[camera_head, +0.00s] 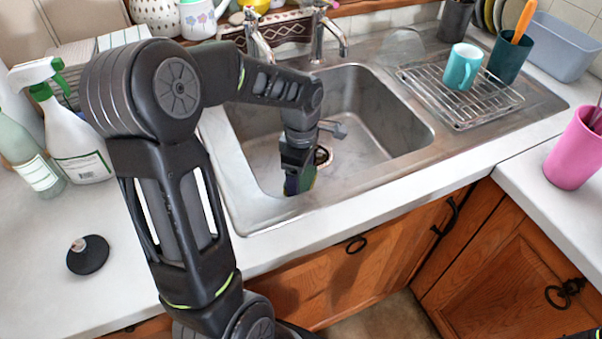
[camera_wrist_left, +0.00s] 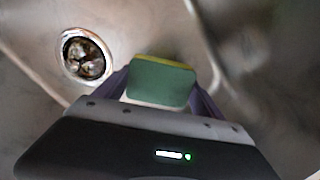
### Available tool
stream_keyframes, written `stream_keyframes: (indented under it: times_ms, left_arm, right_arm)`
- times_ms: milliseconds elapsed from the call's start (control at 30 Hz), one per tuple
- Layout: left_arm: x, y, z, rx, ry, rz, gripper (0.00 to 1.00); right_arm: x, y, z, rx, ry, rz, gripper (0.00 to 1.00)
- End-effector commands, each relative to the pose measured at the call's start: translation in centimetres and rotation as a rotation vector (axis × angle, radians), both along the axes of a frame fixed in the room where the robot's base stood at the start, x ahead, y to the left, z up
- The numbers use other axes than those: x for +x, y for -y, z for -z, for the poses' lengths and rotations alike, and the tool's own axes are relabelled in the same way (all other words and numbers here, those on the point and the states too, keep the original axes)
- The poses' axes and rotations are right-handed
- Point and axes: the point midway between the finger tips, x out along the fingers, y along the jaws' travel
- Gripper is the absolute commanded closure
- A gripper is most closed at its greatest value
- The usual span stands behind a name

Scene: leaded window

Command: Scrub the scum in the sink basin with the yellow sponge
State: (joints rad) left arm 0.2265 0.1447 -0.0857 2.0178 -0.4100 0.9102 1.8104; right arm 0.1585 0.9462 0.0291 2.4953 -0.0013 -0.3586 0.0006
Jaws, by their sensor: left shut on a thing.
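The steel sink basin (camera_head: 372,128) is in the middle of the head view. My left gripper (camera_head: 298,186) reaches down into it, near the front left of the basin. In the left wrist view my left gripper (camera_wrist_left: 160,88) is shut on the sponge (camera_wrist_left: 162,82), which shows a green face and a thin yellow edge. The sponge is mostly hidden by the gripper in the head view. The drain (camera_wrist_left: 86,55) lies left of the sponge in the wrist view. Pale, faint patches show on the basin floor, but I cannot tell scum from reflection. My right gripper is not seen.
Two taps (camera_head: 325,35) stand behind the basin. A wire rack (camera_head: 487,106) with a teal mug (camera_head: 462,66) is on the right. A pink cup (camera_head: 577,150) stands on the right counter. A spray bottle (camera_head: 75,140) and a black plug (camera_head: 88,255) are on the left counter.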

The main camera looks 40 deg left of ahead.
Motion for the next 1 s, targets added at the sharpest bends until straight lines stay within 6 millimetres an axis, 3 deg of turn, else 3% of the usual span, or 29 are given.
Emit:
stream_keyframes:
  times_ms: [100, 300, 1000]
  left_arm:
    - [0.0, 0.0, 1.6, 0.0, -0.001, 0.0, 0.54]
    - [0.0, 0.0, 2.6, -0.001, -0.002, 0.001, 0.54]
    - [0.0, 0.0, 2.7, 0.0, -0.001, 0.001, 0.54]
  right_arm:
    - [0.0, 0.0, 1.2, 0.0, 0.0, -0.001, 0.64]
    - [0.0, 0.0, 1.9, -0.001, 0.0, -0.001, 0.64]
    - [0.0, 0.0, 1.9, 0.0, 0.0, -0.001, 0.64]
